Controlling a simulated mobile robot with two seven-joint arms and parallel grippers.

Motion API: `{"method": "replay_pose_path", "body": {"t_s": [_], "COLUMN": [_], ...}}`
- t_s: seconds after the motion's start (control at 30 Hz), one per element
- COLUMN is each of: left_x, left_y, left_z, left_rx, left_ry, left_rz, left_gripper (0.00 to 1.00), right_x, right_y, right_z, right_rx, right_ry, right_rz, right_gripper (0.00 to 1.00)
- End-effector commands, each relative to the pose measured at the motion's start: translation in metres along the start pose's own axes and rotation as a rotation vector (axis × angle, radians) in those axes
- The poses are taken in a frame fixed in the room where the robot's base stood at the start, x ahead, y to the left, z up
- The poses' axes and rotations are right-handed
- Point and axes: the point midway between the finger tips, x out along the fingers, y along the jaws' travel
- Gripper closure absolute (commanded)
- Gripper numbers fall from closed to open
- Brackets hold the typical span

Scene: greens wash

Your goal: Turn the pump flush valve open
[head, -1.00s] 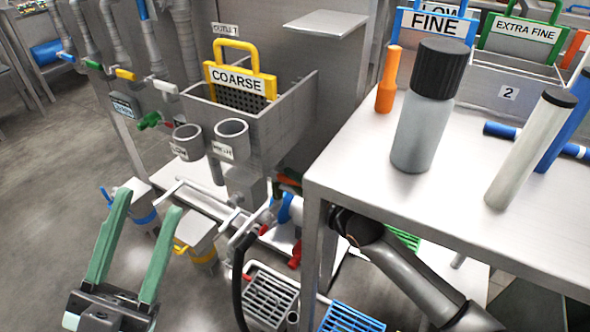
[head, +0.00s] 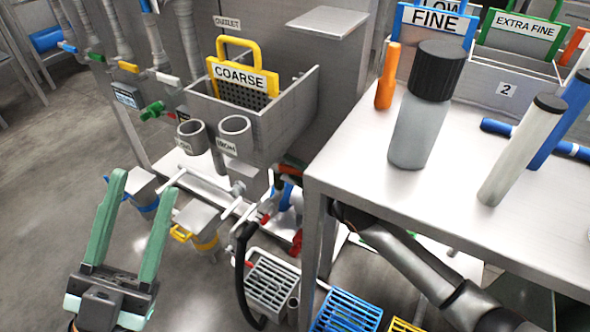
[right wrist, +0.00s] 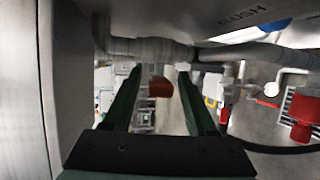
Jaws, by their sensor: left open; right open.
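In the right wrist view, a pipe runs across under a panel lettered FLUSH (right wrist: 243,15). A red valve handle (right wrist: 160,87) hangs below this pipe and appears between the fingers of my right gripper (right wrist: 159,72). The gripper is open; I cannot tell whether it touches the handle. In the head view my right arm reaches under the steel table, and its gripper is hidden. My left gripper (head: 143,184) is open and empty over the floor at the lower left.
The steel table (head: 370,172) carries a grey bottle (head: 421,125), an orange tool and several tubes. The sink (head: 285,120) with a yellow COARSE screen stands behind. Grated crates (head: 345,312) lie low by the table. Another red handle (right wrist: 303,115) is at the right.

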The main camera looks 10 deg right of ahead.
Motion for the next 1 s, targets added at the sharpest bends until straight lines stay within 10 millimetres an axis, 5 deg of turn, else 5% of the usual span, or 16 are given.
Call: {"method": "replay_pose_path", "body": {"t_s": [0.3, 0.7, 1.0], "left_x": [0.004, -0.027, -0.065], "left_y": [-0.001, 0.008, 0.023], "left_z": [0.002, 0.096, 0.146], "left_rx": [-0.004, -0.116, -0.192], "left_ry": [-0.020, -0.431, -0.688], "left_rz": [0.005, -0.022, -0.027], "left_gripper": [0.50, 0.50, 0.50], "right_x": [-0.011, -0.069, -0.111], "right_y": [0.000, 0.001, 0.000], "right_z": [0.001, 0.000, 0.000], "right_rx": [-0.001, -0.001, 0.000], "right_ry": [0.000, 0.000, 0.000], "right_rz": [-0.002, -0.003, -0.003], "right_gripper": [0.43, 0.43, 0.43]}}
